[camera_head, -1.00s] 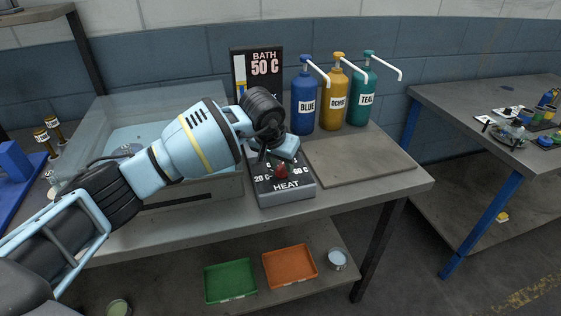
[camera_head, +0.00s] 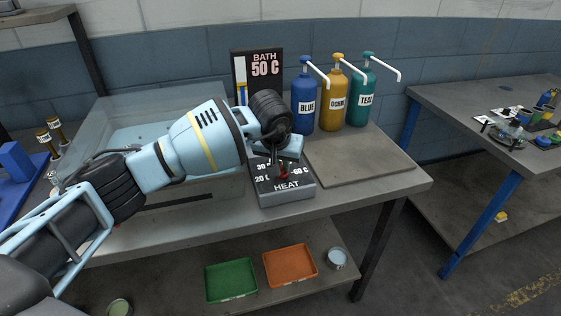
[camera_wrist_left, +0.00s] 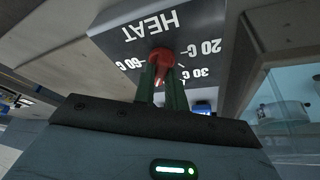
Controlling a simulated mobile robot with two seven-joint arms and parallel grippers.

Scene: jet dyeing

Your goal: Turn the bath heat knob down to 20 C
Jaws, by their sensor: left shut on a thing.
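The heat knob (camera_wrist_left: 160,57) is red and sits on the grey heat box (camera_head: 287,193) at the front of the bench, marked 20 C, 30 and 60 C. It also shows in the head view (camera_head: 283,172), mostly covered by my left gripper. My left gripper (camera_wrist_left: 162,78) is shut on the knob, its two dark fingers on either side of it, reaching from above. The bath display (camera_head: 264,68) behind reads 50 C. The knob's exact pointing is hard to tell. My right gripper is not in view.
Blue (camera_head: 305,102), ochre (camera_head: 334,104) and teal (camera_head: 361,98) pump bottles stand behind a bare grey board (camera_head: 362,160). A clear-walled bath (camera_head: 125,108) is left of the box. Green (camera_head: 231,280) and orange (camera_head: 290,265) trays lie on the lower shelf.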

